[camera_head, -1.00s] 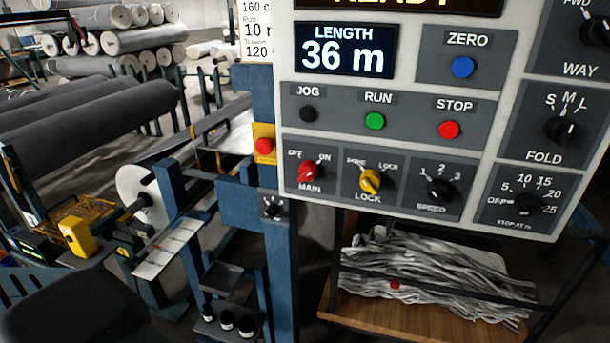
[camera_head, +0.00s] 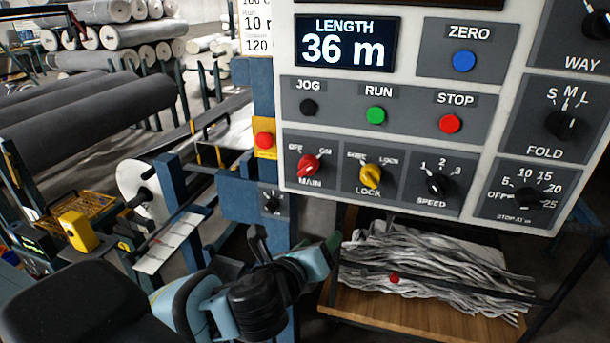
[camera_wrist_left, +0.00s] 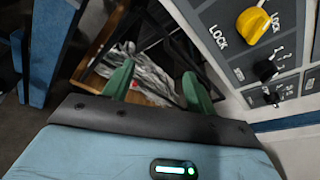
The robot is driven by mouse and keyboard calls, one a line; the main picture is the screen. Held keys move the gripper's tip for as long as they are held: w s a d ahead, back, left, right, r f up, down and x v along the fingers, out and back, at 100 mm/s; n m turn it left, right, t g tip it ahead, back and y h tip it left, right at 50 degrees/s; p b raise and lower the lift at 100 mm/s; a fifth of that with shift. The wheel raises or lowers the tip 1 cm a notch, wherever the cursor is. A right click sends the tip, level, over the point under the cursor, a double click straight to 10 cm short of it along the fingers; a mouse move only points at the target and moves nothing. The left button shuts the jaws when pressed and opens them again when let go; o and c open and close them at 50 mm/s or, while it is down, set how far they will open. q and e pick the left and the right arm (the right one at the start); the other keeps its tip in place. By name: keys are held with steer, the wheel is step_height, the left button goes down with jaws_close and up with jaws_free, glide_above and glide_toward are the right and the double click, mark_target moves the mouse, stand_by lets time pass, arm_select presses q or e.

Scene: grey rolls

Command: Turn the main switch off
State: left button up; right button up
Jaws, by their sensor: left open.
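The main switch (camera_head: 308,165) is a red knob on the grey control panel, between OFF and ON marks. Its pointer seems to lean up and right, towards ON. My left gripper (camera_head: 330,248) is below the panel in the head view, below and slightly right of the switch and apart from it. Its fingers are hard to make out there. In the left wrist view its two green fingers (camera_wrist_left: 157,85) are spread with nothing between them. The main switch does not show in that view. My right gripper is not in view.
The yellow lock knob (camera_head: 370,177) and black speed knob (camera_head: 438,186) sit right of the main switch. The lock knob also shows in the left wrist view (camera_wrist_left: 252,25). A red button (camera_head: 264,140) is on the blue post. A wooden shelf (camera_head: 375,313) holds grey strips below.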

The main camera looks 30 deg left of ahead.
mark_target(305, 172)
arm_select(q)
steer(key=s+a+r+m+t+y, duration=0.15)
steer(key=a+r+m+y, duration=0.3)
steer(key=r, duration=0.65)
steer(key=shift+t+h, duration=0.35)
steer(key=shift+h, duration=0.1)
steer(key=shift+x, duration=4.2)
steer(key=shift+f, duration=0.15)
steer(key=c, duration=1)
